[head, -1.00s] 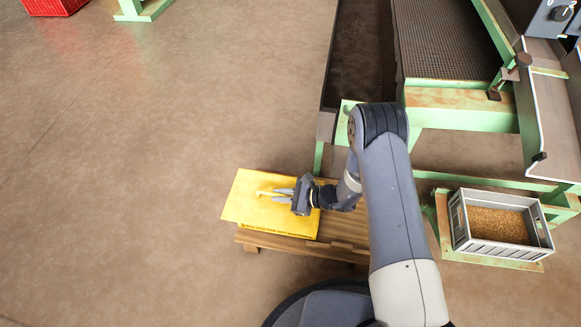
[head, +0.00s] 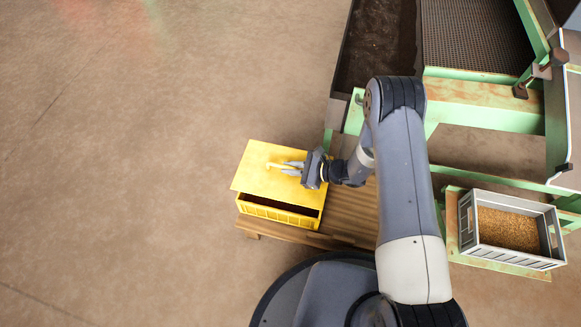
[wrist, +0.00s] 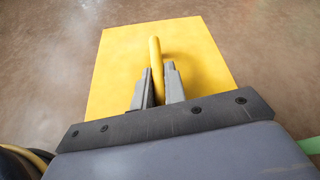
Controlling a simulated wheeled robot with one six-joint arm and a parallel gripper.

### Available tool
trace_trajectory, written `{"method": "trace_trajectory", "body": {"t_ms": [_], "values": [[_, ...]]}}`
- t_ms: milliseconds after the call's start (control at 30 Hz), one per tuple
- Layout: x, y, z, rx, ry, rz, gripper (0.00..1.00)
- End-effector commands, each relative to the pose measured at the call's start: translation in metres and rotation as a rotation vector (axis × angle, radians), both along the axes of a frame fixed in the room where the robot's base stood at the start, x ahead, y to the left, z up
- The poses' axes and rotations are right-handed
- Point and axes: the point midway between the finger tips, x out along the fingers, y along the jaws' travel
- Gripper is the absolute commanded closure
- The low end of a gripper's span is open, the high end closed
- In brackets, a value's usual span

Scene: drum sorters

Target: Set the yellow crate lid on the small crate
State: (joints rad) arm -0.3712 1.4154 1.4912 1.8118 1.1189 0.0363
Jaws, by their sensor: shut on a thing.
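The yellow crate lid (head: 256,178) is a flat square panel with a raised bar handle, held by my gripper (head: 281,168). My gripper is shut on the handle; the wrist view shows the two fingers on either side of the bar and the lid (wrist: 115,72) spread out beneath. The small yellow crate (head: 276,212) sits on a wooden pallet. The lid covers the back part of the crate's opening, and a dark strip of the inside shows along the front. In the head view the lid sits toward the back and left of the crate; I cannot tell whether they touch.
The wooden pallet (head: 345,218) has bare slats right of the crate. A grey crate of grain (head: 508,256) stands on a green stand at the right. The green-framed machine (head: 485,116) is behind my arm. The floor at left is clear.

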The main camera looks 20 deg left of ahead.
Motion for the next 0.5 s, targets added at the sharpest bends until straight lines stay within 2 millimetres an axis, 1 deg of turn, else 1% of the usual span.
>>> {"method": "trace_trajectory", "body": {"t_ms": [500], "values": [[0.0, -0.001, -0.039, 0.001, 0.0, -0.001, 1.0]]}}
